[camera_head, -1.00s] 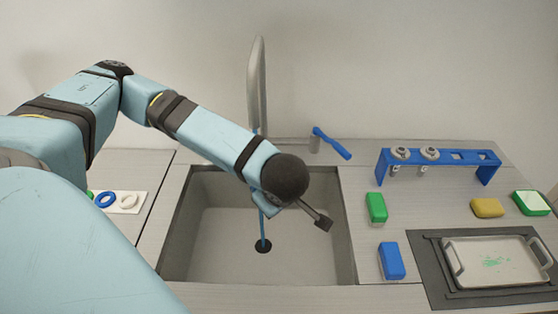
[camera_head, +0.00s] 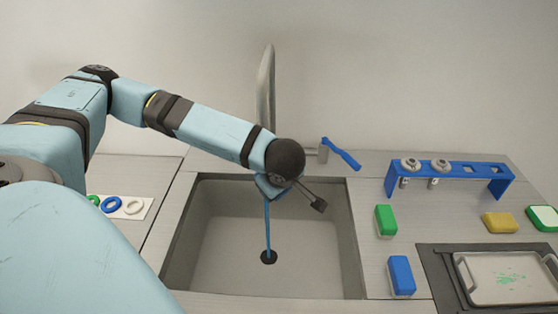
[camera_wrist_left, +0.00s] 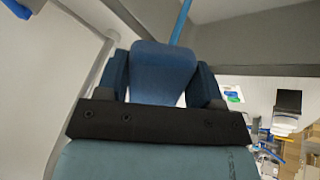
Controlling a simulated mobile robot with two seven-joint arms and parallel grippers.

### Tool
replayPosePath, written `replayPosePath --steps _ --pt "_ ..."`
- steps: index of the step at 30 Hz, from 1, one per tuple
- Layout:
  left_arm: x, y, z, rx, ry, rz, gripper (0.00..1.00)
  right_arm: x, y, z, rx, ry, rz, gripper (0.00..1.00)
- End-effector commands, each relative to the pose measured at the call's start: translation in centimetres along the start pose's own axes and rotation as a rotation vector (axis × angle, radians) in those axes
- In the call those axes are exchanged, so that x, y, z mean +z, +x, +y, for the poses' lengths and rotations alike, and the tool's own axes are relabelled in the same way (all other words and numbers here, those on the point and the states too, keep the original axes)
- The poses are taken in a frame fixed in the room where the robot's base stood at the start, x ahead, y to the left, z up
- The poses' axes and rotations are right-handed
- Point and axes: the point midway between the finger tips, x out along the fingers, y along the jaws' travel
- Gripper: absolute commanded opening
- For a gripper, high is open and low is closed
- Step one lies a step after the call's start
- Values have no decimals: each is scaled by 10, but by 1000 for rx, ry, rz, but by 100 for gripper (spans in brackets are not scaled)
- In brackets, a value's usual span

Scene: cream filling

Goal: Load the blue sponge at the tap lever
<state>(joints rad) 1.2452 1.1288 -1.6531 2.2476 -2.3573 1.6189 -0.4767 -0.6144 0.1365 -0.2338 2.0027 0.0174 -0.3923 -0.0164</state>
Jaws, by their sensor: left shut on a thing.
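My left gripper (camera_head: 271,187) is over the sink, pointing down, mostly hidden by my dark wrist. In the left wrist view its two fingers are shut on a dark blue block (camera_wrist_left: 164,70); I cannot tell for sure whether it is a sponge. A blue sponge-like block (camera_head: 401,274) stands on the counter right of the sink. The tap (camera_head: 265,90) rises behind the sink, and its blue lever (camera_head: 342,154) sticks out to the right. A thin blue stream (camera_head: 267,228) runs down below the gripper to the drain. My right gripper is not in view.
Green (camera_head: 386,220) and yellow (camera_head: 500,223) blocks stand on the right counter. A blue rack (camera_head: 450,168) stands behind them, and a tray (camera_head: 510,292) with green marks lies front right. Coloured rings lie on a white plate (camera_head: 146,212) at left.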

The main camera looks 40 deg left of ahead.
Motion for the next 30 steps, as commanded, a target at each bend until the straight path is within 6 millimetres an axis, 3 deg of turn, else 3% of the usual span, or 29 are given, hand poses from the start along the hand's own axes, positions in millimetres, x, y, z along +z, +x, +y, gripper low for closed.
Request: replayPosePath --steps 16,30 --pt "1 0 0 0 0 -1 42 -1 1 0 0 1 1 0" --pt "28 -16 -17 0 3 -3 42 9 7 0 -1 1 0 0"
